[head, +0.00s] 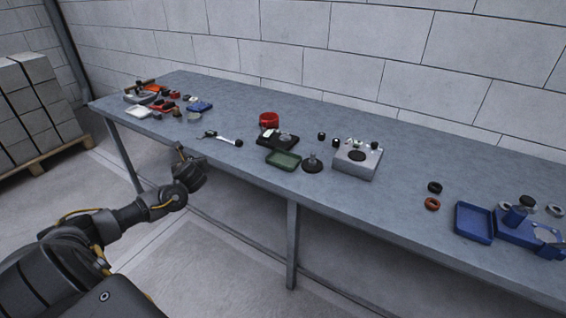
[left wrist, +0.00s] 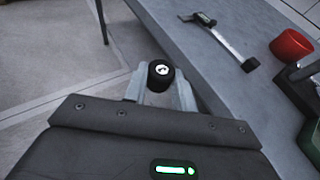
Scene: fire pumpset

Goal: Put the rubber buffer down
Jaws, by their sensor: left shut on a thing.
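The rubber buffer (left wrist: 160,73) is a short black cylinder with a white mark on its top, seen in the left wrist view. My left gripper (left wrist: 159,88) is shut on it, with a pale finger on each side. In the head view my left gripper (head: 181,152) is in front of the long grey workbench (head: 235,165), near its front edge; the buffer cannot be made out there. Similar small black cylinders (head: 321,137) stand on the bench near a grey metal block (head: 357,160). My right gripper is not in view.
A tool with a black end (head: 228,140) lies on the bench near my left gripper. To its right are a red round part (head: 268,120) and a green tray (head: 284,160). Blue parts (head: 474,224) sit at the far right. Bare bench lies between the groups.

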